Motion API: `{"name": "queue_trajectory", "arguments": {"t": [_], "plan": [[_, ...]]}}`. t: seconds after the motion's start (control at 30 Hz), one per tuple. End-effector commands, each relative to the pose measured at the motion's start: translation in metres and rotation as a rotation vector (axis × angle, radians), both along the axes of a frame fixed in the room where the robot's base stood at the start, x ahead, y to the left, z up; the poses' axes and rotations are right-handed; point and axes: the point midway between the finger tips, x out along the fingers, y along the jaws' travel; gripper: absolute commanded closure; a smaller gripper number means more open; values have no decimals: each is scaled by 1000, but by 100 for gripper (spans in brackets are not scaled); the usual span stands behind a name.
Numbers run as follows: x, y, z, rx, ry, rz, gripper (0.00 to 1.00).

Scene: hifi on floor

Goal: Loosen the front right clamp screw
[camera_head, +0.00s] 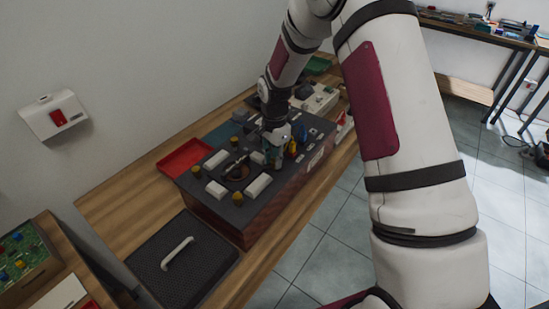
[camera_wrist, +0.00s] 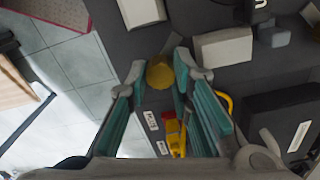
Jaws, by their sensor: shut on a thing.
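A dark box-shaped unit (camera_head: 222,210) stands on the wooden bench, with white blocks and yellow knobs on its top. My gripper (camera_head: 273,152) is down at the right part of this top. In the wrist view my gripper (camera_wrist: 164,72) has its teal fingers closed around a round yellow clamp screw knob (camera_wrist: 160,76), with a fingertip on each side. In the head view this knob is hidden by the gripper. Other yellow knobs stand at the near corner (camera_head: 237,199), at the left (camera_head: 196,170) and at the back (camera_head: 233,141).
White blocks (camera_wrist: 223,47) sit beside the held knob. A yellow-and-red part (camera_wrist: 174,137) and a yellow loop (camera_wrist: 226,102) lie close to the fingers. A red tray (camera_head: 185,158) is left of the unit, and a black panel with a white handle (camera_head: 178,253) lies in front.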

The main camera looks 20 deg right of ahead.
Motion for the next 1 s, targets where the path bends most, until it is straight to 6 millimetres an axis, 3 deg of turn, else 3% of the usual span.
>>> {"name": "queue_trajectory", "arguments": {"t": [0.27, 1.0], "plan": [[2, 0, 0, -1, -4, 183, 100], [2, 0, 0, -1, -4, 884, 100]]}}
